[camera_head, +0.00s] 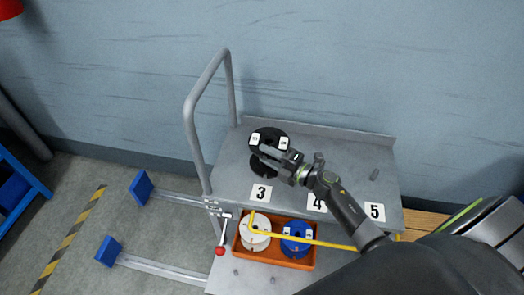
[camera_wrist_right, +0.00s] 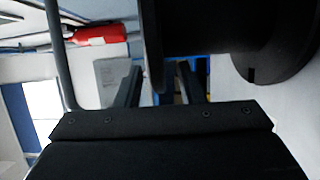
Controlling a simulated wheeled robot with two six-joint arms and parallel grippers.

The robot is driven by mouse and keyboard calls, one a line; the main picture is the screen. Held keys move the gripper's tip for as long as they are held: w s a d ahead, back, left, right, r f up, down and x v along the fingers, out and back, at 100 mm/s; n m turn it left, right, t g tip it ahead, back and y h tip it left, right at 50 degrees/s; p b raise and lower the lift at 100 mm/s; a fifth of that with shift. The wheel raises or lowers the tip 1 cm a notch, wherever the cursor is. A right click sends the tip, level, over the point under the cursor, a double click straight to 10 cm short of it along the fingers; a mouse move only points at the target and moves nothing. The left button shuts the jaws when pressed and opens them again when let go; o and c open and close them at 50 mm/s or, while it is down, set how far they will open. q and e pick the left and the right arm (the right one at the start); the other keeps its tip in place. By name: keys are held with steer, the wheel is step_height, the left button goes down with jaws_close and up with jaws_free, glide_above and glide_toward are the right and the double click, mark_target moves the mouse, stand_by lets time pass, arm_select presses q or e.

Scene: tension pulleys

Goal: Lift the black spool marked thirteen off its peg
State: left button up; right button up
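The black spool (camera_head: 268,137) sits on the grey top shelf of the cart, behind the card marked 3. Two small white labels show on its top flange, too small to read surely. Its peg is hidden. My right gripper (camera_head: 267,154) reaches in from the right, with its fingers at the spool's near side. In the right wrist view, the black spool (camera_wrist_right: 265,35) fills the upper right. One flange edge (camera_wrist_right: 151,45) stands between the two fingers of my right gripper (camera_wrist_right: 158,82), which are apart with gaps visible. My left gripper is not in view.
Cards 3 (camera_head: 261,192), 4 (camera_head: 317,203) and 5 (camera_head: 375,211) mark the shelf edge. A short peg (camera_head: 374,174) stands bare near card 5. An orange tray (camera_head: 275,259) below holds a white spool (camera_head: 255,240) and a blue spool (camera_head: 295,245). A grey handle rail (camera_head: 190,125) rises at left.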

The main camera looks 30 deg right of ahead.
steer(key=shift+x, duration=1.2)
jaws_close()
